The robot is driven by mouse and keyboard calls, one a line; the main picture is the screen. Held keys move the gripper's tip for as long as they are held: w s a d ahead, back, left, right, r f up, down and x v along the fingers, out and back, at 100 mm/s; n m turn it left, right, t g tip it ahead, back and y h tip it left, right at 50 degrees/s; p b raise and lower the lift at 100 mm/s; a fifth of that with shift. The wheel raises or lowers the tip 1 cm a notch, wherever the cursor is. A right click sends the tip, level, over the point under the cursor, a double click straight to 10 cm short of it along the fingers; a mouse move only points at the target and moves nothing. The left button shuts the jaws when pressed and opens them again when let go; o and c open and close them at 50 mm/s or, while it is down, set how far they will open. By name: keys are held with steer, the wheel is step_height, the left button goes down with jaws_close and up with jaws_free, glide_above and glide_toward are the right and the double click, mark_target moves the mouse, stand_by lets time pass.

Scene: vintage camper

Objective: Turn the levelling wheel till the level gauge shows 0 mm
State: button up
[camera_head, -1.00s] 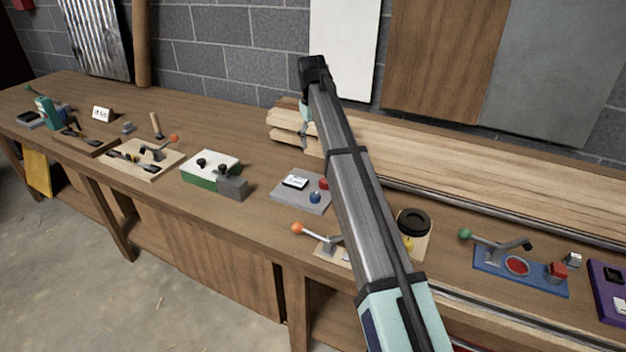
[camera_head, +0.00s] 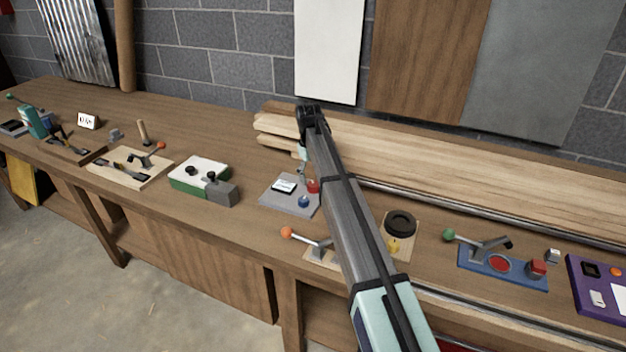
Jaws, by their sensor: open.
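A grey plate (camera_head: 279,204) on the bench carries a small white-faced display (camera_head: 284,187), a red knob (camera_head: 313,187) and a blue knob (camera_head: 304,201). To its right, a black round wheel (camera_head: 401,223) sits on a light wooden base with a yellow knob (camera_head: 393,245). I cannot tell which is the levelling wheel or gauge, and no reading is legible. My arm hides part of the bench between plate and wheel.
A green-and-white box (camera_head: 190,177) with a grey block stands left of the plate. An orange-knobbed lever (camera_head: 287,233) is in front, and a blue lever plate (camera_head: 478,264) and purple panel (camera_head: 592,312) are to the right. Stacked planks (camera_head: 450,175) lie behind.

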mark_target(313, 184)
steer(key=shift+w+d+f+p, duration=0.1)
steer(key=shift+f+p, duration=0.3)
steer(key=shift+f, duration=1.6)
steer(key=c, duration=1.2)
